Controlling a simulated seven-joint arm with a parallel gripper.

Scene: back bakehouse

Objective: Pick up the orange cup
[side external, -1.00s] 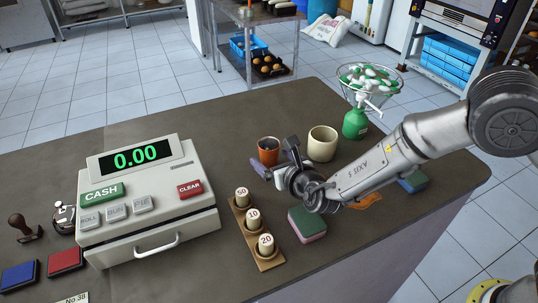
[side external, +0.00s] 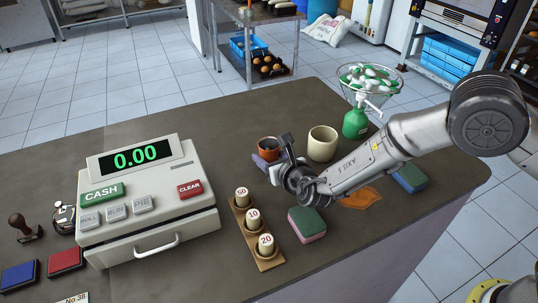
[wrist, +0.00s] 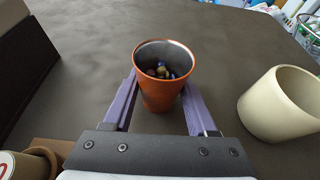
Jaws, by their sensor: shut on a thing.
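The orange cup (side external: 266,153) stands upright on the brown counter, left of the cream cup, partly hidden by my gripper (side external: 273,162) in the side view. In the wrist view the orange cup (wrist: 162,92) has a metallic inside and holds several small dark and coloured things. My gripper's purple fingers (wrist: 158,88) are on either side of the cup and shut on it. I cannot tell any gap between cup and counter.
The cream cup (side external: 322,143) stands close on the right. A wooden holder (side external: 243,225) with numbered pieces, a green-pink sponge (side external: 307,224) and an orange cloth (side external: 360,198) lie nearer. A cash register (side external: 150,200) is at left. A green scale (side external: 355,122) stands behind right.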

